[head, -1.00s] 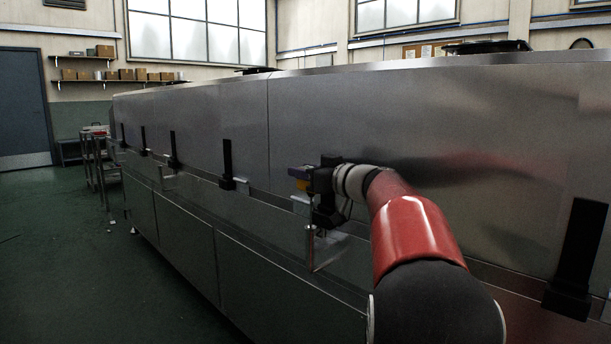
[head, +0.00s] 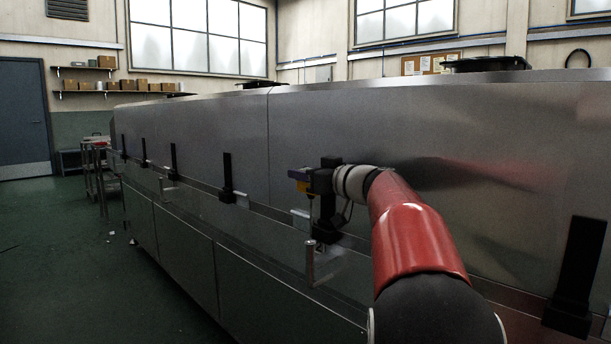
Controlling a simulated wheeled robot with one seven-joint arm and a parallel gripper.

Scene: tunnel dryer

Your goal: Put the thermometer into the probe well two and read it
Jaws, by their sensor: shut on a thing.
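My gripper (head: 307,180) is shut on the thermometer (head: 300,174), a small yellow and dark body at the left end of my arm. A thin stem (head: 310,214) hangs down below it, roughly upright. Beneath it, an upright metal tube (head: 310,264), apparently a probe well, stands out from the dryer's side. The stem's lower end seems to be just above the tube's mouth; I cannot tell whether they line up in depth.
The long steel dryer (head: 200,140) fills the right and middle. Several black uprights stand along its side, one (head: 227,178) left of my gripper and one (head: 575,280) at the near right. A small cart (head: 96,165) stands at the far left.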

